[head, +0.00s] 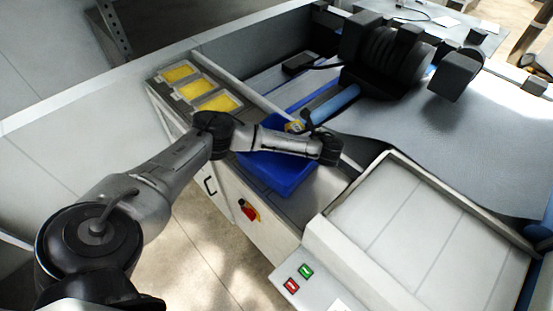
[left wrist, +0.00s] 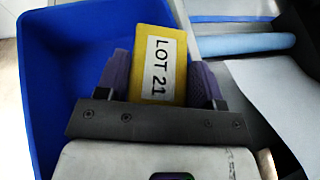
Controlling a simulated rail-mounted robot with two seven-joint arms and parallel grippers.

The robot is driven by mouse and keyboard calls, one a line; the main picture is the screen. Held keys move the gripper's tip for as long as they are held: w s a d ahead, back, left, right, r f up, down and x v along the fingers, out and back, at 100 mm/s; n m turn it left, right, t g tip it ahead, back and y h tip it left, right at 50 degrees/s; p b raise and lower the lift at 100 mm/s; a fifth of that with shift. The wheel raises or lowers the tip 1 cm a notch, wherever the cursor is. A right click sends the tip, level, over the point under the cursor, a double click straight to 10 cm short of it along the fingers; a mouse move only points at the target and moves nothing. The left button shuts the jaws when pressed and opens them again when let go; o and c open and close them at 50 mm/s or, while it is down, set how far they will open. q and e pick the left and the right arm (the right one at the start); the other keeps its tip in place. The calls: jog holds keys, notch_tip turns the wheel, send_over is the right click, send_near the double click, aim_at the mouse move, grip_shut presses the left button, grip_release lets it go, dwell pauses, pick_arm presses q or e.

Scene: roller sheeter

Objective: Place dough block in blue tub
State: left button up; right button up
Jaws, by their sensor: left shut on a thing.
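My left gripper (head: 298,128) is mostly hidden behind its own forearm in the head view. In the left wrist view its two purple-grey fingers (left wrist: 160,82) are shut on a yellow dough block (left wrist: 166,42) with a white label reading "LOT 21". A bit of the yellow block (head: 293,127) also shows in the head view. The blue tub (head: 272,172) stands on the counter under my forearm, partly covered by it. In the left wrist view the tub (left wrist: 50,100) lies left of and below the block. Its exact height above the tub is unclear. My right gripper is out of view.
Three shallow trays with yellow contents (head: 197,87) sit left of the tub. A blue roller (head: 335,104) and dark machine parts (head: 385,52) stand close behind the gripper. A red knob (head: 248,211) is on the cabinet front. A pale belt (head: 415,225) lies at right.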

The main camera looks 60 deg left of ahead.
pick_arm(q)
jog(key=shift+s+a+f+p, duration=0.25)
jog(key=shift+s+a+f, duration=1.1)
jog(key=shift+f, duration=0.4)
jog(key=shift+s+a+f+p, duration=0.2)
jog(key=shift+s+a+f, duration=1.05)
jog(key=shift+f, duration=0.5)
jog(key=shift+s+a+f+p, duration=0.25)
jog(key=shift+s+a+f, duration=1.1)
jog(key=shift+f, duration=0.4)
jog(key=shift+f, duration=0.6)
jog(key=o, duration=1.1)
jog(key=shift+c, duration=0.2)
